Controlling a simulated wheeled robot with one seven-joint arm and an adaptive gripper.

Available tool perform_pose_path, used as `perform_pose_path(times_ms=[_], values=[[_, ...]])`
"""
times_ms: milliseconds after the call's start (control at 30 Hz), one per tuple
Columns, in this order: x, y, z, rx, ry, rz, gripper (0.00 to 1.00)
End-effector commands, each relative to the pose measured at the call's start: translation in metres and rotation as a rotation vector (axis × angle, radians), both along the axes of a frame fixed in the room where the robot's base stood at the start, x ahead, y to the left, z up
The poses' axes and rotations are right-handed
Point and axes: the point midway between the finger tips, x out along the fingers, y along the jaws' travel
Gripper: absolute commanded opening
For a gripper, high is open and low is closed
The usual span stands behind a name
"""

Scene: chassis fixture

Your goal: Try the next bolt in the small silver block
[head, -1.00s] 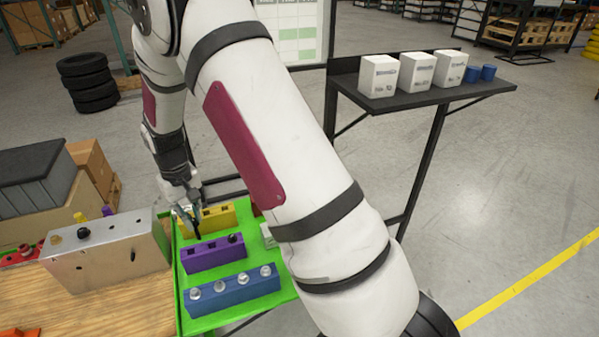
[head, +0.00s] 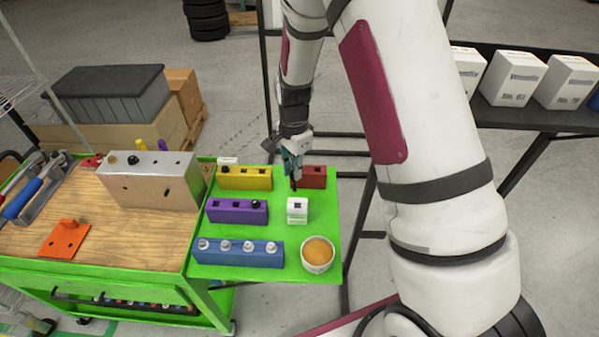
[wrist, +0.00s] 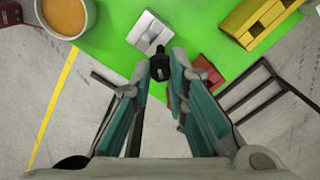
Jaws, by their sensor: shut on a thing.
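The height between bolt and block is hard to judge.
Around it on the green board (head: 330,240) are a red block (head: 315,177), a yellow block (head: 246,179), a purple block (head: 232,212), a blue block with several silver bolts (head: 238,254) and a bowl (head: 317,253). A larger metal box (head: 150,183) stands left.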

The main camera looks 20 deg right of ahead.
Motion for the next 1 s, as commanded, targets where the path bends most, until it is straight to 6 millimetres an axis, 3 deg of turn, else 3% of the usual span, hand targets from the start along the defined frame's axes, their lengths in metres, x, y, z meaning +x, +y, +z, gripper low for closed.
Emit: perform_pose_path(times_ms=[133, 333, 567, 1000], values=[[-0.012, -0.001, 0.0, -0.004, 0.0, -0.221, 0.0], [-0.018, -0.001, 0.0, -0.005, -0.002, -0.382, 0.0], [-0.018, -0.002, -0.006, -0.007, -0.001, -0.407, 0.0], [-0.018, -0.002, -0.036, -0.007, -0.001, -0.403, 0.0]])
